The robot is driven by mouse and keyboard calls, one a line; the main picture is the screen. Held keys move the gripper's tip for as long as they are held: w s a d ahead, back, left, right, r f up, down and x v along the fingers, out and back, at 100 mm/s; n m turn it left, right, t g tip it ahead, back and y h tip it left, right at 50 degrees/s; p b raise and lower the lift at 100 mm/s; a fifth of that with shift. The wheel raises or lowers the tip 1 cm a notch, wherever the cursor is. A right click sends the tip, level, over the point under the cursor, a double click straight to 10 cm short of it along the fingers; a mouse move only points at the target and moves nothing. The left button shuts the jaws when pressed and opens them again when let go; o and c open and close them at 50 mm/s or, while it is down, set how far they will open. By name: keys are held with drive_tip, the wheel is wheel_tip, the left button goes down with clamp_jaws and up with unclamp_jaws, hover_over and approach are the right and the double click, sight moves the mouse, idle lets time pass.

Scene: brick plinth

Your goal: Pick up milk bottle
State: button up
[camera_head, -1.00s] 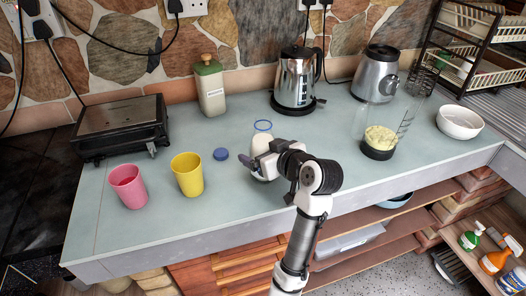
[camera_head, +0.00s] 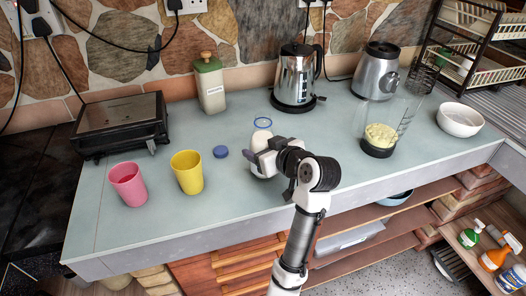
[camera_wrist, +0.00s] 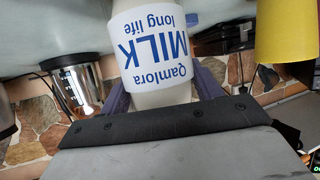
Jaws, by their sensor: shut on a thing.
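The milk bottle (camera_head: 261,139) is white with a blue ring at its open top and stands upright on the counter. In the wrist view the milk bottle (camera_wrist: 154,50) shows its label with blue MILK lettering, upside down. My gripper (camera_head: 258,163) is around the bottle's body, with a purple finger on each side of it; in the wrist view my gripper (camera_wrist: 162,95) is shut on the bottle. Part of the bottle is hidden behind my gripper and wrist. A round blue cap (camera_head: 220,152) lies on the counter to the left of the bottle.
A yellow cup (camera_head: 187,173) and a pink cup (camera_head: 128,185) stand to the left. A green-lidded canister (camera_head: 210,85) and a steel kettle (camera_head: 297,77) stand behind. A blender jug (camera_head: 381,138) and a white bowl (camera_head: 460,120) are to the right.

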drive_tip(key=shift+r, duration=0.25)
wheel_tip(320, 180, up, 19)
drive_tip(key=b, duration=0.1)
drive_tip(key=shift+r+b, duration=0.2)
drive_tip(key=shift+b, duration=0.15)
idle(1.2)
drive_tip(key=shift+r, duration=0.1)
